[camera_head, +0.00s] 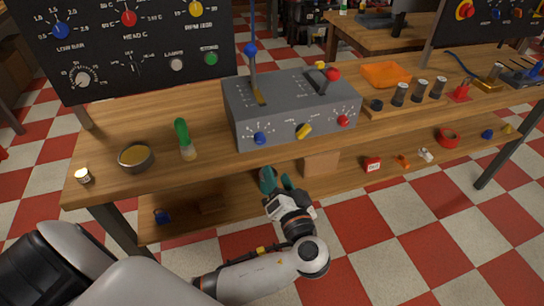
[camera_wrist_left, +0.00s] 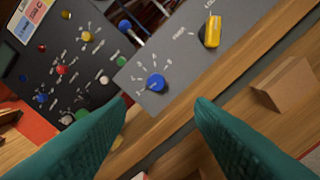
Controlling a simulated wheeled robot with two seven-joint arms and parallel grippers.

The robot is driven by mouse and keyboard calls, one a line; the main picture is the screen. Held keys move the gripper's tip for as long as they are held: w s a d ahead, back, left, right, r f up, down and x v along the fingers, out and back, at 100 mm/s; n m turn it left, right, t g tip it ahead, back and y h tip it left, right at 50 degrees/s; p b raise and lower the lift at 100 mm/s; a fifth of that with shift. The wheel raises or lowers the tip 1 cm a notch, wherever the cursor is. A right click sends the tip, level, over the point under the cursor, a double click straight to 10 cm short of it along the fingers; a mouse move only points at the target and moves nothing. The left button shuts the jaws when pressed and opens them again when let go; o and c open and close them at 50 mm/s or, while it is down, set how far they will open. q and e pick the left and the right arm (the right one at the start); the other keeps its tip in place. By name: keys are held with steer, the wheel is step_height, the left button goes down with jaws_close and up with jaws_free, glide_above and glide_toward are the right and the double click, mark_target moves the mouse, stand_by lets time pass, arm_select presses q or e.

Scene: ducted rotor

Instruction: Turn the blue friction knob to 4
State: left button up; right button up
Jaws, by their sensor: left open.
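The blue friction knob (camera_head: 260,138) is on the lower left of the front face of a grey lever box (camera_head: 285,103) on the bench. It also shows in the left wrist view (camera_wrist_left: 157,83), with a dial of white marks around it; the numbers are too small to read. My left gripper (camera_head: 274,181) is in front of the bench edge, below the knob and apart from it. Its teal fingers (camera_wrist_left: 160,112) are open and empty in the left wrist view, with the knob beyond the gap between them. My right gripper is not in view.
A yellow knob (camera_head: 303,131) and a red knob (camera_head: 343,120) sit right of the blue one. A green-topped bottle (camera_head: 186,140) and a round tin (camera_head: 136,157) stand left of the box. The bench's wooden front edge (camera_head: 225,166) runs just below the box.

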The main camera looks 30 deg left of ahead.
mark_target(261, 142)
arm_select(q)
steer(key=x, duration=0.5)
steer(key=p+x, duration=0.1)
steer(key=x, duration=0.4)
steer(key=shift+a+r, duration=0.25)
steer(key=shift+a, duration=0.15)
steer(key=shift+w+a, duration=0.5)
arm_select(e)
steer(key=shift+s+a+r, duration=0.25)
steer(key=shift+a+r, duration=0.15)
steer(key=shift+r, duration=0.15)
arm_select(q)
steer(key=shift+c, duration=0.6)
steer(key=c, duration=0.9)
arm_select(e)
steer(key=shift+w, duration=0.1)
